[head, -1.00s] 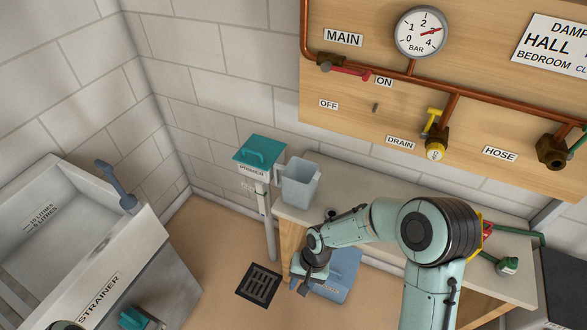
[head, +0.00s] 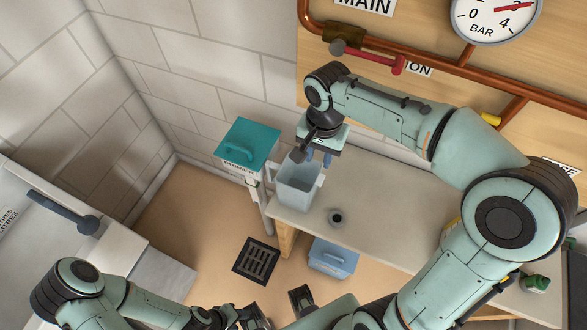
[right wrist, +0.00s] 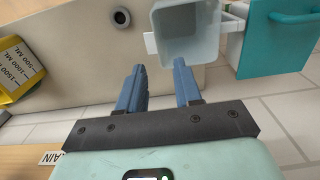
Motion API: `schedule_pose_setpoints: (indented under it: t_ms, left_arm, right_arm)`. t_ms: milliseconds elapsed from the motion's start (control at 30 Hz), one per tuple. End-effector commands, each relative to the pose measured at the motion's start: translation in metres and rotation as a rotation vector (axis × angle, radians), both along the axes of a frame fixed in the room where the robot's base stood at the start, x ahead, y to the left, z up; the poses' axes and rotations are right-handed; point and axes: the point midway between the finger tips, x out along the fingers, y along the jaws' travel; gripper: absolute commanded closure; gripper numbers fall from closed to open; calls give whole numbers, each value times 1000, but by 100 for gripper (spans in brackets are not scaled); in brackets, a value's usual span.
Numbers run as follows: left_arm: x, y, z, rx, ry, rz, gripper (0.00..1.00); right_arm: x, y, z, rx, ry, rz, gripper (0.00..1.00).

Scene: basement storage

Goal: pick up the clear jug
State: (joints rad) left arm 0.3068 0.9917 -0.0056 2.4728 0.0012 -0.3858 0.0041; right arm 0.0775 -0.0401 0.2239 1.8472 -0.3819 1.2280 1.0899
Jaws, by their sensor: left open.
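The clear jug (head: 297,188), a translucent grey-blue open-topped vessel, stands upright at the left end of the bench. In the right wrist view the jug (right wrist: 187,38) is just beyond the fingertips, with pale projections on both sides. My right gripper (head: 318,158) is above the jug's rim in the head view. Its blue fingers (right wrist: 160,68) are apart with nothing between them. My left gripper (head: 277,311) is open at the bottom of the head view, low and away from the jug.
A teal-lidded primer container (head: 247,145) stands close to the jug's left. The bench (head: 385,222) holds a small dark round fitting (head: 336,217). A blue box (head: 333,257) is below the bench edge. The wall board carries copper pipes and a red lever (head: 375,58). A floor drain (head: 256,262) lies left.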

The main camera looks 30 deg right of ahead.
Motion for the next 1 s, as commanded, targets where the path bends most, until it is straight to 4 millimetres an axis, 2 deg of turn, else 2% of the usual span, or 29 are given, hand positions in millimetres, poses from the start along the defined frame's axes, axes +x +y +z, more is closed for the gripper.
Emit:
schedule_pose_setpoints:
  t_ms: [400,633,900,1000]
  left_arm:
    - [-4,0,-11,0,6,0,57]
    - [-4,0,-13,0,6,0,57]
    - [-5,0,-17,0,7,1,57]
    - [-6,0,-17,0,7,1,57]
  right_arm:
    - [-1,0,-70,0,4,-1,66]
    - [-2,0,-86,-1,2,-2,66]
    - [-5,0,-125,0,3,-2,66]
    - [-5,1,-131,0,1,-1,66]
